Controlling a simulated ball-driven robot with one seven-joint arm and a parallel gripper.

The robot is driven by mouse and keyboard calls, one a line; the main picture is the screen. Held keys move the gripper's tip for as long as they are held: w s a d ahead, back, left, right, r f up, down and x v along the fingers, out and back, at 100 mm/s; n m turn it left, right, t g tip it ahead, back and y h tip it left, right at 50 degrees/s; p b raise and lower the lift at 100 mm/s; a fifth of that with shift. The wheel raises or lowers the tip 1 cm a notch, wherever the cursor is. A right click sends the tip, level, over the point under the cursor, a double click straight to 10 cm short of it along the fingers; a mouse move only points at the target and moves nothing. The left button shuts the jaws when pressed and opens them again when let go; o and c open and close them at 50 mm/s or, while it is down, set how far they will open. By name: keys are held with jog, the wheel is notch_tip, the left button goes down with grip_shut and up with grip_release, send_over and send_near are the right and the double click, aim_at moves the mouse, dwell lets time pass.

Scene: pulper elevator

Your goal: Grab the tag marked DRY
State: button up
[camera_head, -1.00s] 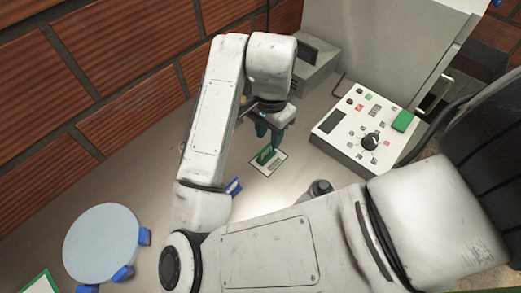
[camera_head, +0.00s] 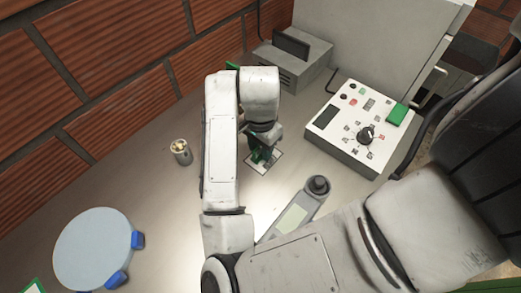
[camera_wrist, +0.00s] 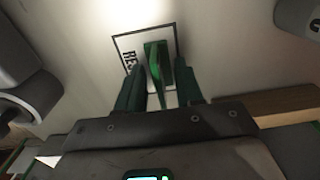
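A green tag-like piece with an upright handle stands on a white card with a black border (camera_head: 271,168). In the wrist view the green piece (camera_wrist: 157,58) is at the top centre, and the card (camera_wrist: 124,42) shows the letters "RES", partly covered. No DRY marking is readable in either view. My gripper (camera_wrist: 160,88) is open, its dark green fingers on either side of the green piece's handle. I cannot tell whether they touch it. In the head view my gripper (camera_head: 261,154) is low over the card and hides most of the piece.
A control box (camera_head: 348,130) with knob and green block stands right of the card. A handheld device (camera_head: 293,217) lies in front, close to my arm. A small cup (camera_head: 181,152) and a pale blue disc (camera_head: 92,247) with blue tabs are left. A grey box (camera_head: 292,60) is behind.

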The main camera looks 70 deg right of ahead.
grip_shut()
jog(key=shift+r, duration=0.2)
dwell(0.3)
jog(key=shift+r, duration=0.3)
notch_tip(320, 180, up, 3)
jog(key=shift+f, duration=0.1)
jog(key=s+a+r+p, duration=0.6)
jog(key=s+a+r, duration=0.2)
jog(key=s, duration=0.3)
jog(key=shift+s+r, duration=0.2)
jog(key=shift+r, duration=0.55)
